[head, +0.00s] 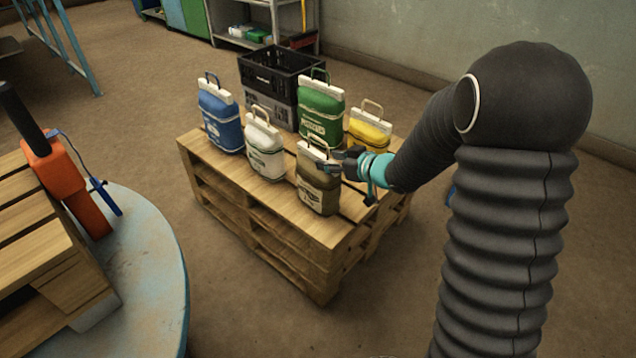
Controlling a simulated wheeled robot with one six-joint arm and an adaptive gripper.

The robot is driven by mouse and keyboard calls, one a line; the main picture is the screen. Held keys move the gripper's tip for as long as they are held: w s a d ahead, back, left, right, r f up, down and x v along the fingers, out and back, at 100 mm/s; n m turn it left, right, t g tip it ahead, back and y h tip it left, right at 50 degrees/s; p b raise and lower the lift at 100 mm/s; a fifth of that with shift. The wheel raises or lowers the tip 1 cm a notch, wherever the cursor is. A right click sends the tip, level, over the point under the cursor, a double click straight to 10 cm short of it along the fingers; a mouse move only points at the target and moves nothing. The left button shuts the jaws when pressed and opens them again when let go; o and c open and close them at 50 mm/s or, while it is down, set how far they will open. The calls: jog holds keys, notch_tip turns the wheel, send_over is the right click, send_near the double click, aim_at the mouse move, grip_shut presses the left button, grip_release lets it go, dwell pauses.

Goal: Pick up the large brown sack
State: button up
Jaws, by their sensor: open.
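The brown sack (317,191) stands upright near the front right edge of the wooden pallet stack (250,195). It has a pale sewn top band and a thin handle loop. My gripper (340,163) reaches in from the right at the height of the sack's upper part. Its fingers overlap the sack's top right side in the picture. The gripper is open. I cannot tell whether a finger touches the sack or its handle.
A round table (150,270) with an orange tool (62,185) is at left.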

jog(key=shift+x, duration=2.3)
jog(key=shift+w+r, duration=0.1)
grip_shut()
jog(key=shift+r, duration=0.1)
